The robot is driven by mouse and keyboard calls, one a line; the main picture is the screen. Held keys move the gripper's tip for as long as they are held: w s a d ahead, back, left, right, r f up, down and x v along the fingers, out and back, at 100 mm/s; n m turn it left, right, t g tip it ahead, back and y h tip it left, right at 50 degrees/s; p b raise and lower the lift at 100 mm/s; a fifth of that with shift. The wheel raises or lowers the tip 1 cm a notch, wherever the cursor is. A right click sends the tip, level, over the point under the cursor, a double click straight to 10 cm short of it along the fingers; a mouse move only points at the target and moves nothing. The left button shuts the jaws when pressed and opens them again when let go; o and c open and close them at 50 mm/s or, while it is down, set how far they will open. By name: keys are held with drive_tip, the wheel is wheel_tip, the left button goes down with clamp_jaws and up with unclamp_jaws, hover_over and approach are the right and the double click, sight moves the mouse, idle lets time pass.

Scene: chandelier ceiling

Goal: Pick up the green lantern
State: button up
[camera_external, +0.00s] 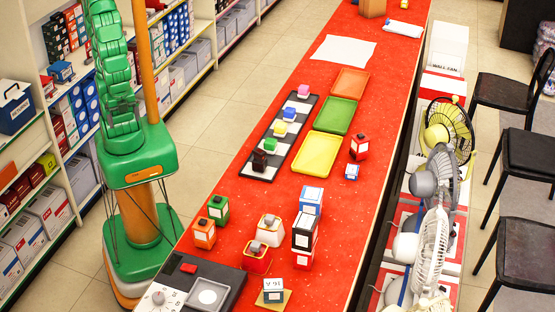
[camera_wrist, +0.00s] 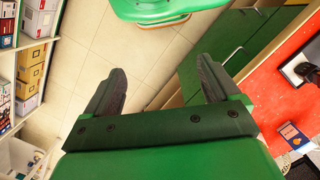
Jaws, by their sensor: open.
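The green lantern (camera_external: 219,208) stands upright on the red counter (camera_external: 240,185), near its left edge in the external view. It is a small green block with a pale front panel and a grey top. An orange lantern (camera_external: 204,233) stands just in front of it, to the lower left. My gripper (camera_wrist: 161,66) is open in the wrist view, with nothing between its two dark fingers. It is over the floor beside the counter, apart from the lantern. The green lantern does not show in the wrist view. My gripper cannot be made out in the external view.
A red lantern (camera_external: 360,148) stands farther back. White-and-red containers (camera_external: 270,230) and stacked boxes (camera_external: 305,229) stand right of the green lantern. A dark appliance (camera_external: 225,275) lies in front. Stocked shelves (camera_external: 45,200) line the left; fans (camera_external: 430,240) stand right.

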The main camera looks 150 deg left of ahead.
drive_tip(key=w+a+f+n+t+h, duration=0.1)
drive_tip(key=w+a+f+n+h, duration=0.1)
drive_tip(key=w+f+n+h, duration=0.65)
drive_tip(key=w+a+r+n+t+h, duration=0.15)
drive_tip(key=w+n, duration=0.35)
drive_tip(key=w, duration=0.8)
drive_tip(key=n+t, duration=0.9)
drive_tip(key=n, duration=0.5)
approach(220, 197)
drive_tip(key=shift+m, duration=0.25)
drive_tip(key=shift+s+f+x, duration=0.1)
drive_tip(key=shift+f+x, duration=0.05)
drive_tip(key=shift+x, duration=1.7)
drive_tip(key=shift+s+f+x, duration=0.1)
drive_tip(key=shift+f+x, duration=0.05)
drive_tip(key=shift+x, duration=1.7)
drive_tip(key=shift+s+f+x, duration=0.1)
drive_tip(key=shift+f+x, duration=0.05)
drive_tip(key=shift+x, duration=1.7)
clamp_jaws()
